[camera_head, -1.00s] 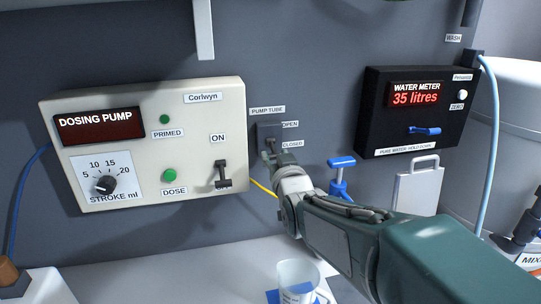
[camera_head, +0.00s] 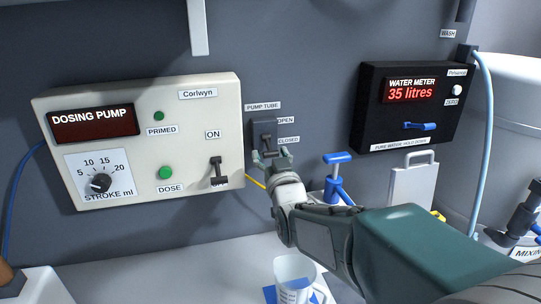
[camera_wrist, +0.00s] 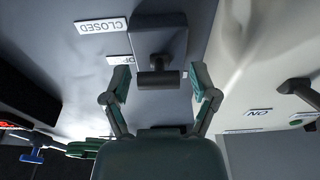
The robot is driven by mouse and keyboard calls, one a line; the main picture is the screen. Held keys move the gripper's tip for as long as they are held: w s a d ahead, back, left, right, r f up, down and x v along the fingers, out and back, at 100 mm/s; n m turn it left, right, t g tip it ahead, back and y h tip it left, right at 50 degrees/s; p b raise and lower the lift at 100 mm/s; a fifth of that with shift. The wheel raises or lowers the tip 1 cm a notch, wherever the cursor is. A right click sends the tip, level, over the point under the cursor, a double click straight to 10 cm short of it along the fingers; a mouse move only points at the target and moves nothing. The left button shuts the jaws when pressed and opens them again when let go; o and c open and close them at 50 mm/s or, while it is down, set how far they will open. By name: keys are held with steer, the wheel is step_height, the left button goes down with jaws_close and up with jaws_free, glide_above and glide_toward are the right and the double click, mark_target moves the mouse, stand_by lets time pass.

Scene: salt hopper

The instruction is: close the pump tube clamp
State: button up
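The pump tube clamp (camera_head: 262,132) is a small dark grey box on the wall, with OPEN and CLOSED labels at its right. Its T-shaped lever (camera_wrist: 158,78) sticks out towards my wrist camera. In the head view the lever (camera_head: 267,143) appears to slant down, near the CLOSED label; its exact setting is hard to tell. My gripper (camera_head: 271,157) is just below and in front of the lever. In the wrist view my gripper (camera_wrist: 161,84) is open, with one finger on each side of the lever bar and gaps between. It holds nothing.
The dosing pump (camera_head: 145,140) is close at the left, with its ON switch (camera_head: 217,170). A blue tap (camera_head: 337,170) stands right of my gripper. The water meter (camera_head: 413,105) is further right, and a clear jug (camera_head: 295,275) is below.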

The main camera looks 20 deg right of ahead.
stand_by(0.3)
steer(key=s+f, duration=0.1)
steer(key=s, duration=0.6)
steer(key=shift+s+f, duration=0.15)
steer(key=shift+s, duration=0.05)
steer(key=shift+a, duration=0.1)
